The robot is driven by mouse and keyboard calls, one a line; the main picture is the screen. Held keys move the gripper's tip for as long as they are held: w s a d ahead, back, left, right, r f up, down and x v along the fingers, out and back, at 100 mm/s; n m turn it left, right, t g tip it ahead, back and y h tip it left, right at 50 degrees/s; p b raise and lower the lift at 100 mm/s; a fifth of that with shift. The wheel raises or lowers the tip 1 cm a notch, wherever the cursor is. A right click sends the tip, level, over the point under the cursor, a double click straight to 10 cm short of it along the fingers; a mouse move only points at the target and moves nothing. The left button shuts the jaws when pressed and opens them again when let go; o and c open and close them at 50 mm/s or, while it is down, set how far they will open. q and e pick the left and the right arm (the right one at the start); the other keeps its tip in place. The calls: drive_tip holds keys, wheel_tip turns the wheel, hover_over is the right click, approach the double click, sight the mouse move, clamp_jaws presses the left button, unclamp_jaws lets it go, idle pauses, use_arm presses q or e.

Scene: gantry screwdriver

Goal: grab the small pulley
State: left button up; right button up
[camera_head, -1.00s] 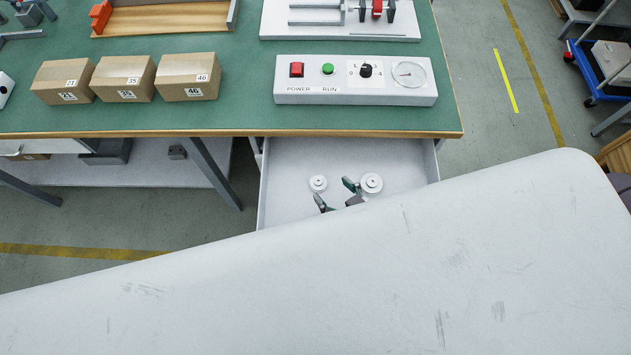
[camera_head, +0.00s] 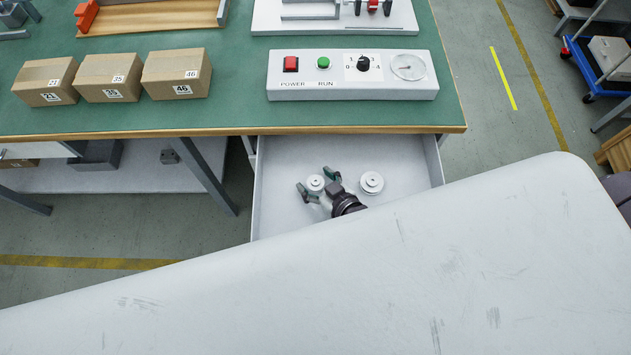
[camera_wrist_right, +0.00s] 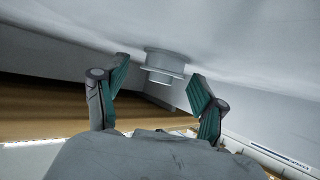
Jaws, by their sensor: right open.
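The small pulley (camera_head: 315,183) is a white stepped disc lying in the open drawer, left of a larger white pulley (camera_head: 372,183). My right gripper (camera_head: 318,183) is open in the drawer, with its two green-padded fingers on either side of the small pulley. In the right wrist view the small pulley (camera_wrist_right: 164,66) shows between and just beyond the open fingertips (camera_wrist_right: 160,78), with a gap on each side. I cannot tell whether either finger touches it. My left gripper is not in view.
The drawer (camera_head: 410,160) has walls at the left, right and back, under the green workbench (camera_head: 240,110). A control box (camera_head: 350,88) and several cardboard boxes (camera_head: 178,75) stand on the bench. The drawer's right side has free floor. A large white surface hides the front.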

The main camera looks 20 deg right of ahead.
drive_tip(key=shift+w+a+f, duration=0.1)
drive_tip(key=shift+w+f, duration=0.05)
drive_tip(key=shift+w, duration=0.05)
drive_tip(key=c, duration=1.1)
